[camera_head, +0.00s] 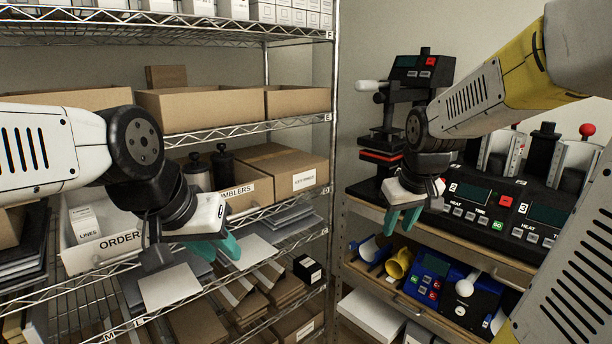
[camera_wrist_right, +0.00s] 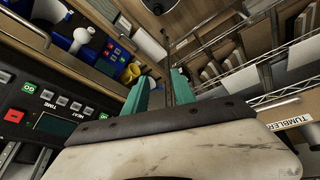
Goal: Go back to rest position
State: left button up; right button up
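My left gripper (camera_head: 218,248) has teal fingers and hangs in front of the wire shelving at the left. Its fingertips are apart, and I see nothing between them. My right gripper (camera_head: 401,222) hangs in front of the bench with the presses, its teal fingers pointing down. In the right wrist view its fingers (camera_wrist_right: 158,90) stand apart with a gap and no object held between them. Both arms are raised and bent, and neither gripper visibly touches anything.
Wire shelving (camera_head: 290,130) with cardboard boxes (camera_head: 285,165) and an order bin (camera_head: 105,250) fills the left. A black heat press (camera_head: 415,75) and control boxes (camera_head: 500,210) stand on the right bench. Blue and yellow items (camera_head: 400,262) lie on the shelf below.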

jog(key=s+a+r+m+y, duration=0.1)
jog(key=s+a+r, duration=0.1)
jog(key=s, duration=0.5)
jog(key=s+a+r+m+t+y, duration=0.1)
jog(key=s+a, duration=0.2)
jog(key=s, duration=0.4)
jog(key=shift+s+a+r+t, duration=0.3)
jog(key=shift+s+a+r, duration=0.05)
jog(key=shift+a+r, duration=0.05)
